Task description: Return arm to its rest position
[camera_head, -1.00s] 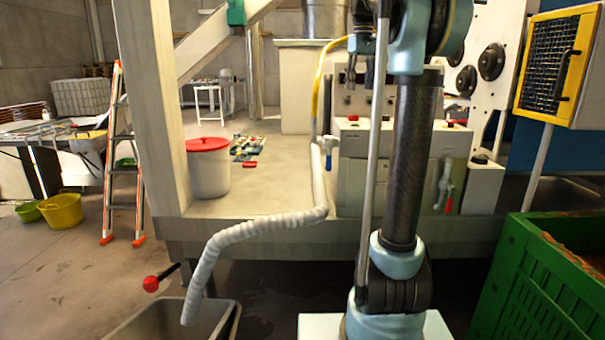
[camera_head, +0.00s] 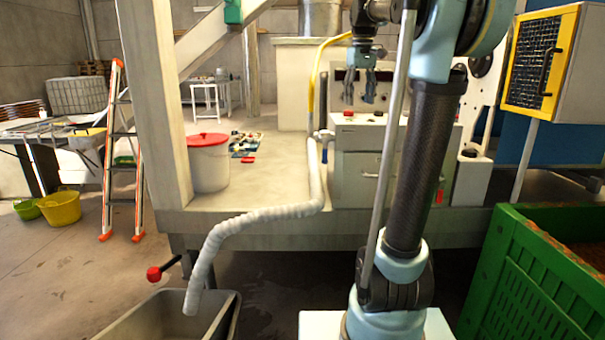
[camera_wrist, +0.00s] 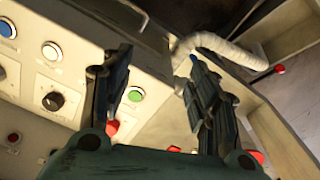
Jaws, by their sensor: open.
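My gripper (camera_head: 359,88) hangs from my arm near the top middle of the head view, in front of the control cabinet. Its two fingers point down and stand apart, with nothing between them. In the wrist view my gripper (camera_wrist: 157,75) is also open and empty, over a panel with a green button (camera_wrist: 135,94), a black knob (camera_wrist: 53,101) and a blue button (camera_wrist: 7,28). I see no contact between the fingers and the panel. My arm rises in front of the cabinet and hides part of it.
The control cabinet (camera_head: 357,165) stands on the trailer deck (camera_head: 270,185). A white hose (camera_head: 262,215) hangs down to a grey bin (camera_head: 225,318). A green crate (camera_head: 530,280) stands at the right, below a yellow-framed cage box (camera_head: 538,62). A red-lidded bucket (camera_head: 208,168) sits on the deck.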

